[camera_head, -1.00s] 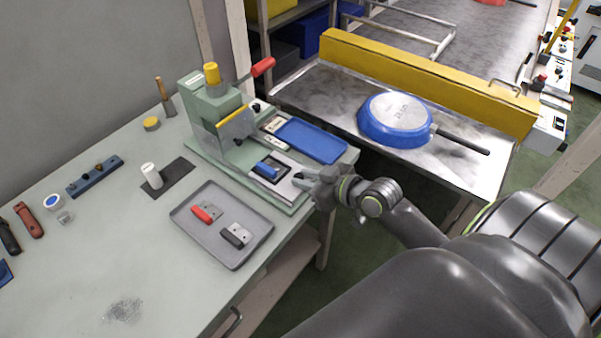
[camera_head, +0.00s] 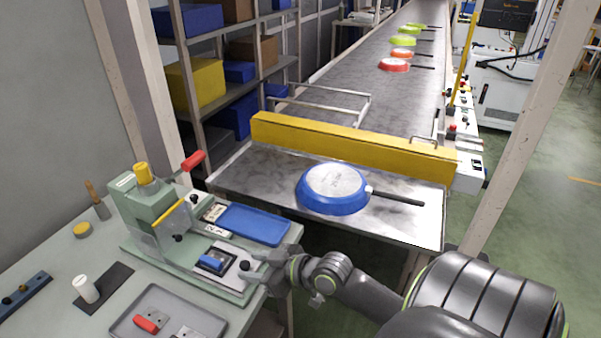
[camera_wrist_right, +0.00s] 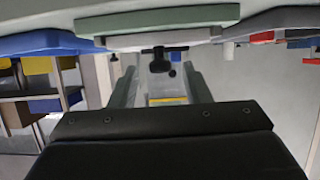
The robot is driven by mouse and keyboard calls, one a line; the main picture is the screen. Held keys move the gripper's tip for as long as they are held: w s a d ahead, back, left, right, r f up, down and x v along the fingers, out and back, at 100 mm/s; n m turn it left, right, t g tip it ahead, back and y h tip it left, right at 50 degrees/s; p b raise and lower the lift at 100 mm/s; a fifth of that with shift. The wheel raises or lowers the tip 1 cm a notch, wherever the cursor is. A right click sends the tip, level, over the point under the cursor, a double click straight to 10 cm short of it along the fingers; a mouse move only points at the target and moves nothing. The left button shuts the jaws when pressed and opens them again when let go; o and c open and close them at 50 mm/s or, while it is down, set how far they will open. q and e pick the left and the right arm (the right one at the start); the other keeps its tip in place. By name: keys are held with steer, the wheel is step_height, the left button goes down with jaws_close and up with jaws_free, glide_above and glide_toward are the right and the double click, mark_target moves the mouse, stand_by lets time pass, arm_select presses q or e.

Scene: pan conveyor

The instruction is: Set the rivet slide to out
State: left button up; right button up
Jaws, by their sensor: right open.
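The green riveting machine (camera_head: 150,200) stands on the bench with a yellow-topped column and a red-handled lever (camera_head: 193,161). Its rivet slide is a pale plate (camera_head: 222,275) on the green base, carrying a black nest with a blue handle piece (camera_head: 212,263). A dark knob (camera_head: 244,265) sits at the slide's outer end; the right wrist view also shows the knob (camera_wrist_right: 160,62). My right gripper (camera_head: 252,270) is open at the knob, with its fingers on either side in the wrist view. I cannot tell whether they touch it. My left gripper is not in view.
A blue tray (camera_head: 255,224) lies beside the slide. A grey tray (camera_head: 120,326) with a red handle (camera_head: 146,324) is in front. A blue pan (camera_head: 333,189) rests on the conveyor end (camera_head: 270,180), before a yellow barrier (camera_head: 350,145). More pans sit further along.

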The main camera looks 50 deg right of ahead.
steer(key=p+v, duration=0.4)
steer(key=v, duration=1.3)
steer(key=shift+p, duration=0.3)
steer(key=shift+d, duration=0.1)
